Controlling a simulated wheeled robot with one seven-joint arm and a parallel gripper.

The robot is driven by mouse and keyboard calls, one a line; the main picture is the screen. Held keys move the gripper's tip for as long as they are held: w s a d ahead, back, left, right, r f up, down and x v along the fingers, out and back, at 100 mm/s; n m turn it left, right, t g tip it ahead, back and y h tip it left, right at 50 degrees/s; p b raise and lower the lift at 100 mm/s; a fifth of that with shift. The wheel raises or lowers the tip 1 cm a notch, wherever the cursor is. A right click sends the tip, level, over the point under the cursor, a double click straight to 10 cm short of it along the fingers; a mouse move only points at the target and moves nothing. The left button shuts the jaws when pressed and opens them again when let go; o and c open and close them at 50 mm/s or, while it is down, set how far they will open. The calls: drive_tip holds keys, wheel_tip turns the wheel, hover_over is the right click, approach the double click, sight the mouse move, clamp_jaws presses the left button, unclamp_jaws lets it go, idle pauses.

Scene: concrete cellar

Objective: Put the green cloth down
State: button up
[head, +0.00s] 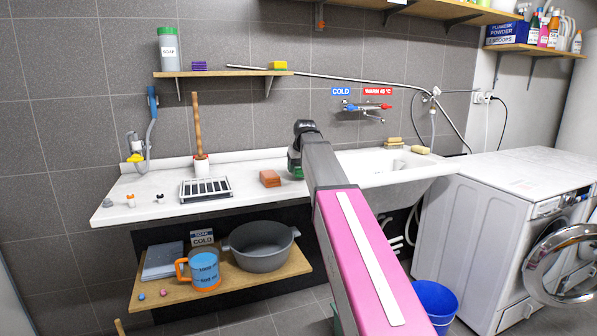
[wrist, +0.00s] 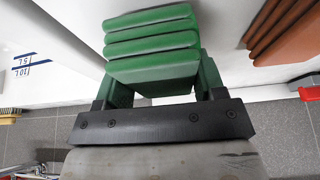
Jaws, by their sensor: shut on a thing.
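The green cloth (wrist: 150,45), folded in several layers, is between the fingers of my gripper (wrist: 160,78) in the wrist view. My gripper is shut on it. In the head view my arm hides most of the gripper (head: 295,163), and only a little green shows at its left edge. It is over the white counter (head: 245,172), just left of the sink (head: 375,172). I cannot tell whether the cloth touches the counter.
A folded red-brown cloth (head: 270,178) lies on the counter close left of my gripper; it also shows in the wrist view (wrist: 285,32). A drain rack (head: 205,188) and a plunger (head: 199,140) stand farther left. A wall shelf (head: 222,74) hangs above.

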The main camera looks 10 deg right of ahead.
drive_tip(key=shift+f, duration=0.8)
drive_tip(key=o, duration=0.9)
drive_tip(key=shift+f, duration=0.1)
drive_tip(key=shift+c, duration=0.2)
drive_tip(key=v, duration=1.2)
